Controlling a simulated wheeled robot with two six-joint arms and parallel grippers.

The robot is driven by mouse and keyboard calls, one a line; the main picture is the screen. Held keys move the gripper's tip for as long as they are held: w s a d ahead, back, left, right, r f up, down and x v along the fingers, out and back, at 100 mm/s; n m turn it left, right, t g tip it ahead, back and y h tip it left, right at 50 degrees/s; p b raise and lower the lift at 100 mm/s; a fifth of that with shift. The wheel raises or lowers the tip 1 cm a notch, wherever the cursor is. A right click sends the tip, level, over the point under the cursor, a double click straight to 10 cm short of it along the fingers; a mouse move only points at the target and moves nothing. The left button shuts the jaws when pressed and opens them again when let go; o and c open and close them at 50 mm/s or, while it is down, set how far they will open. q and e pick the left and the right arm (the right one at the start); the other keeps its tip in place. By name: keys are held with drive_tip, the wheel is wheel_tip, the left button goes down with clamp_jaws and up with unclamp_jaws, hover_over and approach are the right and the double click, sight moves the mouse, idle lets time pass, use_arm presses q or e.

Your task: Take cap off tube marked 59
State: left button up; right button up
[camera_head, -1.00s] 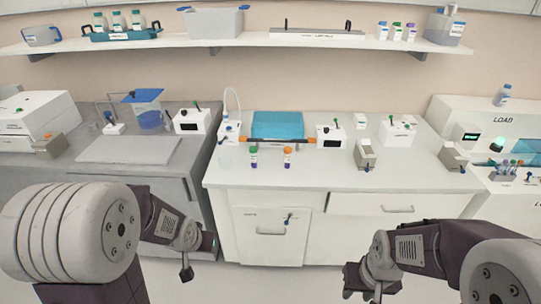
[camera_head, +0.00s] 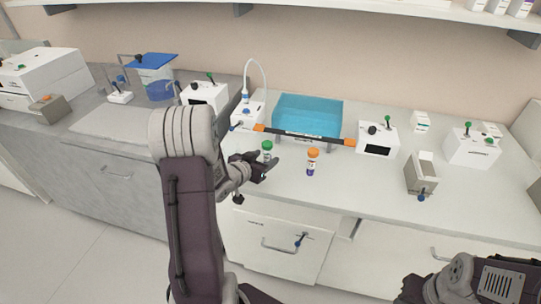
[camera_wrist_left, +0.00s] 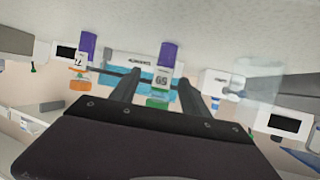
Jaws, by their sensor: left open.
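The green-capped tube (camera_head: 266,151) stands on the white bench, partly hidden by my left gripper (camera_head: 268,168). In the left wrist view, which is upside down, this tube (camera_wrist_left: 163,72) bears a label that reads as 59 when turned over. My left gripper (camera_wrist_left: 158,88) is open, with its fingers on either side of this tube in that view. Contact cannot be told. An orange-capped tube (camera_head: 312,163) stands to the right and also shows in the left wrist view (camera_wrist_left: 82,62). My right gripper (camera_head: 408,292) is at the bottom edge, its jaws unclear.
A blue box (camera_head: 308,115) stands behind the tubes, with a dark orange-ended bar (camera_head: 303,136) in front of it. White devices (camera_head: 377,140) flank it. A grey holder (camera_head: 421,178) stands to the right.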

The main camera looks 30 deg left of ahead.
sight(271, 154)
use_arm(q)
drive_tip(key=x, duration=0.6)
drive_tip(key=shift+a+f+b, duration=0.25)
drive_tip(key=shift+f+b, duration=0.05)
drive_tip(key=shift+b, duration=0.05)
drive_tip(key=shift+r, duration=0.1)
drive_tip(key=shift+c, duration=0.8)
clamp_jaws()
